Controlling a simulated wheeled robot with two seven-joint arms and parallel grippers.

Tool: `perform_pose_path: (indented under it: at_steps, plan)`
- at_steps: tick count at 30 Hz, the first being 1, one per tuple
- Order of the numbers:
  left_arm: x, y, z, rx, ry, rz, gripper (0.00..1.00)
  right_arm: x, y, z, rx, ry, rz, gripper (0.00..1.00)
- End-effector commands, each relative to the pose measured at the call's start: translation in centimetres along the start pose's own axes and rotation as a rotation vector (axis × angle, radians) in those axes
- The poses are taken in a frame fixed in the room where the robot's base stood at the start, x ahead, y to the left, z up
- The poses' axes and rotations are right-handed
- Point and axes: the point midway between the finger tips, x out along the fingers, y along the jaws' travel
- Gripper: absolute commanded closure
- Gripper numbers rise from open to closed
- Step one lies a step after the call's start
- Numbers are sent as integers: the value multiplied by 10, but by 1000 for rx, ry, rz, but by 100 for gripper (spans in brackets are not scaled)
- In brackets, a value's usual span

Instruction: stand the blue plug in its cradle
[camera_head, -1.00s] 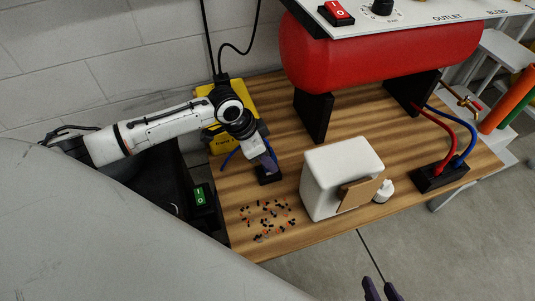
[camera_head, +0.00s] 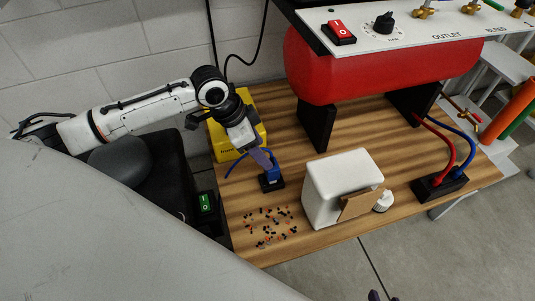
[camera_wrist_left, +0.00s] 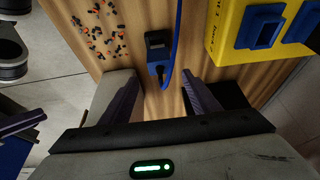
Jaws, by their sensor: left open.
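The blue plug (camera_head: 273,173) stands in its black cradle (camera_head: 271,185) on the wooden bench, roughly upright as far as I can tell. Its blue cable (camera_head: 236,162) loops off toward the yellow box. My left gripper (camera_head: 263,160) is just above and beside the plug, its purple fingers partly overlapping it in the head view. In the left wrist view the left gripper (camera_wrist_left: 162,100) is open, with nothing between its fingers. The black cradle (camera_wrist_left: 157,39) lies beyond the fingertips there. Only the purple tips of my right gripper (camera_head: 382,297) show at the bottom edge.
A yellow box (camera_head: 221,146) stands behind the cradle. Scattered small bits (camera_head: 272,225) lie in front. A black block (camera_head: 438,184) holds red and blue hoses.

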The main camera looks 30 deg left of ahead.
Motion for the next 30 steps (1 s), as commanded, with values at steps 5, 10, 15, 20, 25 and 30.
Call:
perform_pose_path:
  at_steps: [5, 10, 15, 20, 25, 30]
  plan:
    - [-29, 0, 0, 1, -2, 0, 44, -5, 1, -4, -6, -1, 6, 69]
    - [-38, 0, 0, 0, -1, 1, 44, -5, 1, -4, -11, -4, 7, 69]
    - [-39, 0, 0, 0, -1, 1, 44, -5, 1, -4, -12, -4, 6, 69]
    - [-38, 0, 0, 0, -1, 1, 44, -5, 1, -4, -11, -4, 6, 69]
    - [-38, 0, 0, 0, -1, 1, 44, -5, 1, -4, -11, -4, 6, 69]
    - [-52, 0, -6, 0, 0, 1, 44, -14, -1, -14, -15, -6, 7, 69]
